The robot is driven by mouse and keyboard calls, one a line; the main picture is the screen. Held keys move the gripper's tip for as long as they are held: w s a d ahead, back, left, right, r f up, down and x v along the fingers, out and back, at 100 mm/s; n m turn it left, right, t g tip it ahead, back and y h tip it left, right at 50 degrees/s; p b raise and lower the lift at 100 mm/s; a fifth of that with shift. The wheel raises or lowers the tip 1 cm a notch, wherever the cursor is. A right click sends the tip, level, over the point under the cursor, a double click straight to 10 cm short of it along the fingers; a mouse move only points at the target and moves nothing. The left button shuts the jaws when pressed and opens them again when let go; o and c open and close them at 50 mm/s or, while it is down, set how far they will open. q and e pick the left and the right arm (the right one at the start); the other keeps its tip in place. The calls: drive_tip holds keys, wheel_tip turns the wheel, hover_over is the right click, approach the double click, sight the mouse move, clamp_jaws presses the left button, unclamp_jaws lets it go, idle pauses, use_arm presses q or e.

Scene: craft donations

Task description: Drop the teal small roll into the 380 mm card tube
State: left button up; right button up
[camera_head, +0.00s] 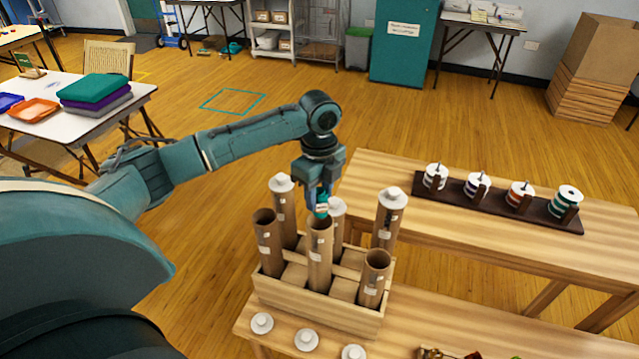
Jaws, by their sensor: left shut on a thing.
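My left gripper (320,195) points down and is shut on the teal small roll (321,210), of which only a little shows between the fingers. The roll is right at the mouth of the front middle cardboard tube (319,258), which stands upright and uncapped in a wooden crate (318,309). I cannot tell whether the roll's lower end is inside the tube. Two other open tubes stand at the left (269,245) and right (374,280). The labels are too small to read, so I cannot tell which tube is 380 mm. My right gripper is not in view.
Behind the open tubes stand three tubes with white caps: left (280,210), middle (337,232) and right (386,222). Loose white caps (306,339) lie on the near table. A dark rack (500,200) of ribbon spools sits on the table to the right.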

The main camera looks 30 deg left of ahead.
sight(319, 209)
use_arm(q)
drive_tip(key=shift+f+b, duration=0.3)
drive_tip(key=shift+f, duration=2.05)
drive_tip(key=o, duration=1)
drive_tip(key=shift+o, duration=0.2)
drive_tip(key=shift+r, duration=0.1)
wheel_tip(319, 209, up, 13)
drive_tip(key=shift+b, duration=0.45)
